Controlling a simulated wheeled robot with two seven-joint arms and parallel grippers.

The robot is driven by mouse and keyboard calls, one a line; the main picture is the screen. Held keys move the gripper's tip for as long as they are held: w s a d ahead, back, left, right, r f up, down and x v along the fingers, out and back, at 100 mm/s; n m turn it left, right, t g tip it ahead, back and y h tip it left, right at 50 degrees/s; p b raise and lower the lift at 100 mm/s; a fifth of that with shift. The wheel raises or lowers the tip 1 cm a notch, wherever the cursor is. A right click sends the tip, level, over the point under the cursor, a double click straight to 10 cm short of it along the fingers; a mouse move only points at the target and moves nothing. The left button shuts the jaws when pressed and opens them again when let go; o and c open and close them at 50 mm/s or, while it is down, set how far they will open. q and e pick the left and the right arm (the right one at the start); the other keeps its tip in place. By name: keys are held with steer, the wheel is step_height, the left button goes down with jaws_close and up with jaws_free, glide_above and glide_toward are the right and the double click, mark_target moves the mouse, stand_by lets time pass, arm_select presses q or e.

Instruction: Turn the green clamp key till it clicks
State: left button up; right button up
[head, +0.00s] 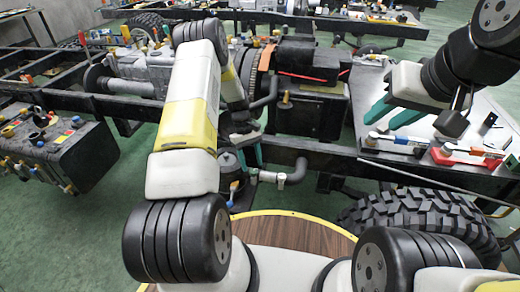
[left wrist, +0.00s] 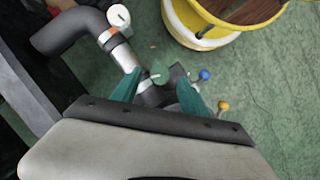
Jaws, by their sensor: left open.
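My left gripper (head: 246,160) is low beside the chassis frame, partly hidden behind my own arm. In the left wrist view its teal fingers (left wrist: 160,77) are open, with a grey pipe fitting (left wrist: 150,92) showing between them; I cannot tell whether they touch it. A dark elbow hose (left wrist: 65,32) joins this fitting through a metal clamp band with an orange ring (left wrist: 112,38). A white round knob (left wrist: 118,15) sits by the band. I cannot make out a green clamp key in either view. My right gripper (head: 381,124) is open and empty above the bench at right.
A blue ball knob (left wrist: 205,75) and a yellow one (left wrist: 223,106) stand on thin stems near the left fingers. The dark frame rail (head: 335,160) runs beside the hose. A large tyre (head: 425,220) lies below right. The bench (head: 485,130) holds red- and blue-ended tools.

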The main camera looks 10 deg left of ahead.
arm_select(q)
steer(key=shift+v, duration=2.7)
steer(key=s+d+r+m+t, duration=0.1)
steer(key=s+r+m+t, duration=0.15)
steer(key=r, duration=1.05)
steer(key=s+d+r+m+t, duration=0.15)
steer(key=s+r, duration=0.25)
steer(key=r, duration=1)
steer(key=s+r+m+t, duration=0.1)
steer(key=s+r+t, duration=0.1)
steer(key=s, duration=0.5)
steer(key=s+d+r+m+t, duration=0.1)
steer(key=s+r+m, duration=0.1)
steer(key=s+r, duration=0.3)
steer(key=s+d+r+m+t, duration=0.1)
steer(key=s+r+t, duration=0.1)
steer(key=s, duration=0.7)
steer(key=shift+d+r+m+t+y, duration=0.2)
steer(key=shift+r+m+t+y, duration=0.15)
steer(key=shift+r, duration=0.55)
